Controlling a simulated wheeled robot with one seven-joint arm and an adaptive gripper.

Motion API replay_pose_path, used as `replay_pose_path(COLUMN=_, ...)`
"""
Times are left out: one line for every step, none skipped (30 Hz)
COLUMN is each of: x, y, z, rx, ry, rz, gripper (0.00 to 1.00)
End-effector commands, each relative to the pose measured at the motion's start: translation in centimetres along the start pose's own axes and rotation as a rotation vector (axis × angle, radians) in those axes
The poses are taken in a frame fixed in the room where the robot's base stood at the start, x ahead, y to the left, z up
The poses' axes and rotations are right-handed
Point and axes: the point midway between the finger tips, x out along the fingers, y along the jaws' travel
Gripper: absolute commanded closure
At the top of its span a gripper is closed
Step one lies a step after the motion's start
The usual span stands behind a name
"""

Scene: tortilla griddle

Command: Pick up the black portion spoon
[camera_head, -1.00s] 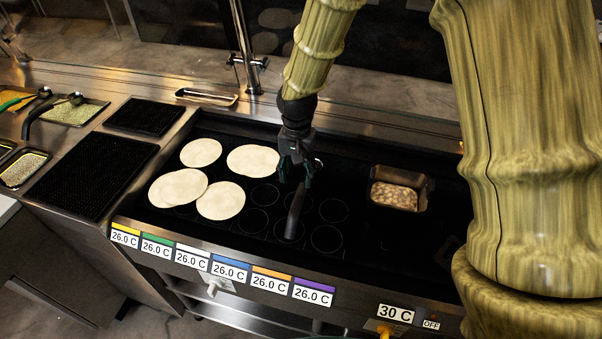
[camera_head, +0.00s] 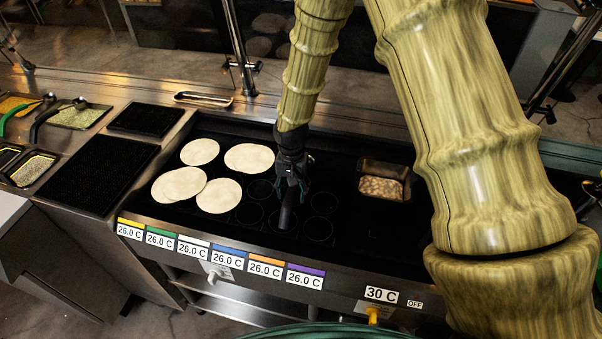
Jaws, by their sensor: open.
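A black portion spoon (camera_head: 285,216) stands on the dark griddle (camera_head: 345,232), right of the tortillas, with its handle pointing up. My gripper (camera_head: 290,197) is open and directly above it, fingers pointing down. The top of the handle is close to the fingertips or between them; the dark-on-dark view does not let me tell which, or whether they touch. The spoon's lower end is hard to make out against the griddle. Another black-handled spoon (camera_head: 43,121) rests at the tray of pale grated food on the far left.
Several tortillas (camera_head: 218,196) lie on the griddle's left side. A metal pan (camera_head: 383,183) with food stands to the right. Black mats (camera_head: 96,172) and food trays (camera_head: 32,169) are further left. A metal post (camera_head: 240,55) rises behind. The griddle's front right is clear.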

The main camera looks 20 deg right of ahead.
Motion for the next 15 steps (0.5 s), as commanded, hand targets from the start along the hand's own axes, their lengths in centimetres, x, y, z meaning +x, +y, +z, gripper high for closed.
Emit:
replay_pose_path(x=0.4, y=-0.1, z=-0.1, rx=-0.001, ry=-0.002, rz=0.002, gripper=0.48)
replay_pose_path(x=0.6, y=-0.2, z=-0.2, rx=-0.002, ry=-0.003, rz=0.002, gripper=0.48)
replay_pose_path(x=1.0, y=-0.3, z=-0.3, rx=-0.002, ry=-0.004, rz=0.003, gripper=0.48)
replay_pose_path(x=1.2, y=-0.3, z=-0.3, rx=-0.002, ry=-0.005, rz=0.003, gripper=0.48)
replay_pose_path(x=1.4, y=-0.4, z=-0.3, rx=-0.002, ry=-0.005, rz=0.004, gripper=0.48)
replay_pose_path(x=1.6, y=-0.4, z=-0.4, rx=-0.002, ry=-0.006, rz=0.004, gripper=0.48)
replay_pose_path(x=1.7, y=-0.4, z=-0.5, rx=-0.002, ry=-0.006, rz=0.004, gripper=0.48)
replay_pose_path(x=1.7, y=-0.4, z=-0.5, rx=-0.001, ry=-0.006, rz=0.004, gripper=0.48)
replay_pose_path(x=1.8, y=-0.4, z=-0.6, rx=-0.001, ry=-0.006, rz=0.004, gripper=0.48)
replay_pose_path(x=1.8, y=-0.4, z=-0.6, rx=0.0, ry=-0.006, rz=0.004, gripper=0.48)
replay_pose_path(x=1.8, y=-0.4, z=-0.6, rx=0.0, ry=-0.006, rz=0.004, gripper=0.48)
replay_pose_path(x=1.8, y=-0.4, z=-0.6, rx=0.0, ry=-0.006, rz=0.004, gripper=0.48)
replay_pose_path(x=1.8, y=-0.3, z=-0.6, rx=0.0, ry=-0.006, rz=0.004, gripper=0.48)
replay_pose_path(x=1.8, y=-0.3, z=-0.6, rx=0.0, ry=-0.005, rz=0.004, gripper=0.48)
replay_pose_path(x=1.8, y=-0.3, z=-0.6, rx=0.0, ry=-0.006, rz=0.004, gripper=0.54)
